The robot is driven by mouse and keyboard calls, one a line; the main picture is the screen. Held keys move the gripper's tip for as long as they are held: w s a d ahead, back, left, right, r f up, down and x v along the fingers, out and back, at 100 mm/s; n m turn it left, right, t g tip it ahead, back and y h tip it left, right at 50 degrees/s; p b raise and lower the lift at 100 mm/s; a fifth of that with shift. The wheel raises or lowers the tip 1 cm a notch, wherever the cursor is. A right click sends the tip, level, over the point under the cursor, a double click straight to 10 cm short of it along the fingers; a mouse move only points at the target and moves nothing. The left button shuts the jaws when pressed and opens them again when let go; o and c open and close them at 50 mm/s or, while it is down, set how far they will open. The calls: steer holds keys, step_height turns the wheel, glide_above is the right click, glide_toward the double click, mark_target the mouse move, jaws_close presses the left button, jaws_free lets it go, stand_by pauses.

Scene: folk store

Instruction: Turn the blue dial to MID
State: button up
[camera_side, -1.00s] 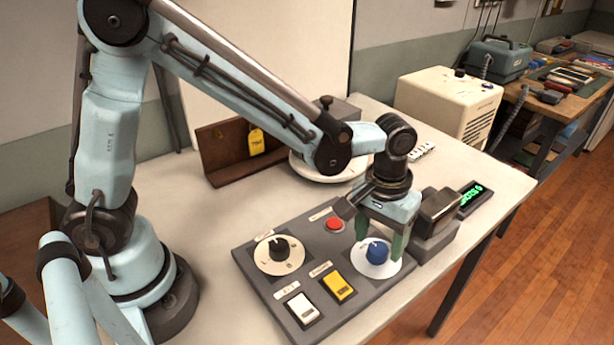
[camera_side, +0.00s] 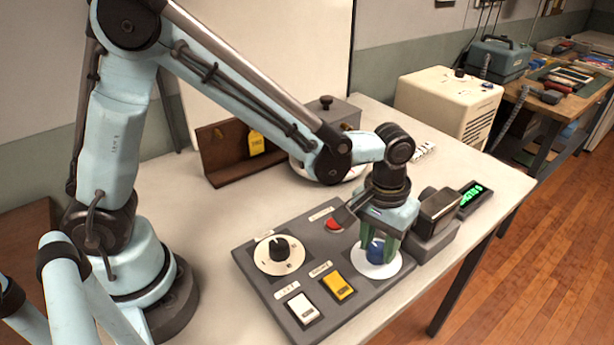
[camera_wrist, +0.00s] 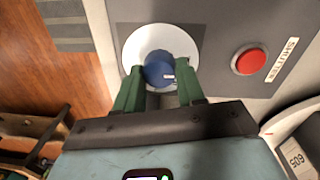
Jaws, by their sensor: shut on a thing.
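The blue dial (camera_side: 376,250) stands on a white disc (camera_side: 384,268) at the right end of a grey control panel (camera_side: 318,285). My gripper (camera_side: 377,250) is over it from above, its green fingers shut on the dial's sides. In the wrist view the dial (camera_wrist: 172,68) sits between the two green fingertips (camera_wrist: 160,82), with a small light pointer mark on the side toward the right finger. The disc (camera_wrist: 133,46) shows around it. I cannot read any position labels on the disc; the fingers hide part of it.
On the panel are a black dial (camera_side: 280,249), a red button (camera_side: 334,223), a white switch (camera_side: 303,308) and a yellow switch (camera_side: 338,286). A dark box (camera_side: 437,212) and a green-lit display (camera_side: 472,194) stand right of my gripper. A brown angled stand (camera_side: 228,152) is behind.

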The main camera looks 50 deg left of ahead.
mark_target(377, 244)
steer(key=m, duration=0.4)
steer(key=shift+m, duration=0.4)
steer(key=shift+d+m+g, duration=0.1)
steer(key=shift+m+g, duration=0.2)
steer(key=shift+m, duration=2.2)
steer(key=o, duration=1)
steer(key=shift+o, duration=0.2)
steer(key=shift+r, duration=0.1)
step_height(377, 244, up, 12)
steer(key=shift+w+a, duration=0.25)
steer(key=shift+a, duration=0.1)
